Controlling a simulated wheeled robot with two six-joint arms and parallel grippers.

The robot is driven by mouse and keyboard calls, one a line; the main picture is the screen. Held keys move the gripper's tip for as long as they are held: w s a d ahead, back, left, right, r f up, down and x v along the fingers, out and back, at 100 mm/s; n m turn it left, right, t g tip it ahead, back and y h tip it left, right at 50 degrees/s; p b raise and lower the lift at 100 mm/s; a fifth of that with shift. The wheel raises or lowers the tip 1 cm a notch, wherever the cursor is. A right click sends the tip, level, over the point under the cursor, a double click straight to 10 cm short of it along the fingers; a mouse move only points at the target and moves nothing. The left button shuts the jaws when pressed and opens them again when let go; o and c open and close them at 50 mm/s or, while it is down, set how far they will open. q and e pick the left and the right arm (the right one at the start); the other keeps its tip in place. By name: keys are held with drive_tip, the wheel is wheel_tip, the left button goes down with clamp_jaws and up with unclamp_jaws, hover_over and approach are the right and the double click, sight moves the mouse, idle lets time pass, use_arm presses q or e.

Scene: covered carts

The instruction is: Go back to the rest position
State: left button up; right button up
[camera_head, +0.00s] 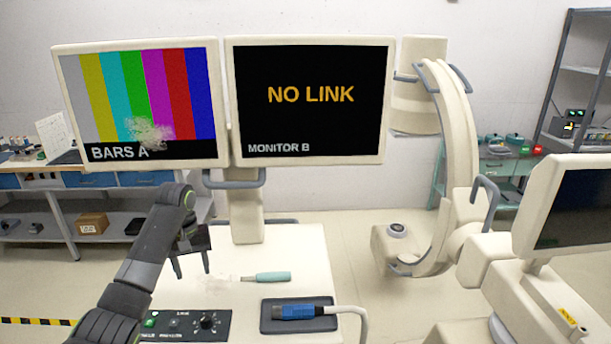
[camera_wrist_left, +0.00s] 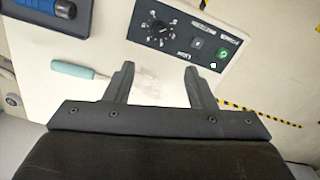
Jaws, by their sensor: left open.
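My left gripper (camera_head: 193,272) comes in from the left above the white cart top (camera_head: 290,243). Its two fingers also show in the left wrist view (camera_wrist_left: 160,85), spread apart with nothing between them. A tool with a teal handle (camera_head: 266,277) lies on the cart just right of the fingers, apart from them. It also shows in the left wrist view (camera_wrist_left: 78,70). A pale smudge or clear item lies by the tool's left end; I cannot tell what it is. My right gripper is not in view.
A black control panel (camera_head: 185,324) and a dark pad (camera_head: 267,325) with a blue cable connector (camera_head: 300,312) lie at the cart's front. Two monitors (camera_head: 140,105) (camera_head: 310,100) stand behind. A C-shaped arm unit (camera_head: 450,130) and another screen (camera_head: 570,205) stand right.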

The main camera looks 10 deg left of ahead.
use_arm(q)
drive_tip(key=s+d+f+m+t, duration=0.1)
drive_tip(key=s+d+f+m, duration=0.15)
drive_tip(key=s+f, duration=0.6)
drive_tip(key=s+d+f+m+t, duration=0.1)
drive_tip(key=s+d+f, duration=0.2)
drive_tip(key=s+f, duration=0.6)
drive_tip(key=s+d+r+m+t+y, duration=0.1)
drive_tip(key=s+r, duration=0.1)
drive_tip(key=s, duration=0.9)
drive_tip(key=s+d+r+m+t+y, duration=0.1)
drive_tip(key=s+d+r, duration=0.1)
drive_tip(key=s, duration=0.8)
wheel_tip(320, 180, down, 34)
drive_tip(key=a+g+b, duration=0.2)
drive_tip(key=b, duration=0.6)
drive_tip(key=s+f+b, duration=0.3)
drive_tip(key=s+f, duration=0.4)
drive_tip(key=f, duration=0.3)
drive_tip(key=s+d+f+h+b, duration=0.1)
drive_tip(key=s+f+b, duration=0.2)
drive_tip(key=s+f, duration=0.5)
wheel_tip(320, 180, down, 3)
drive_tip(key=shift+g, duration=0.4)
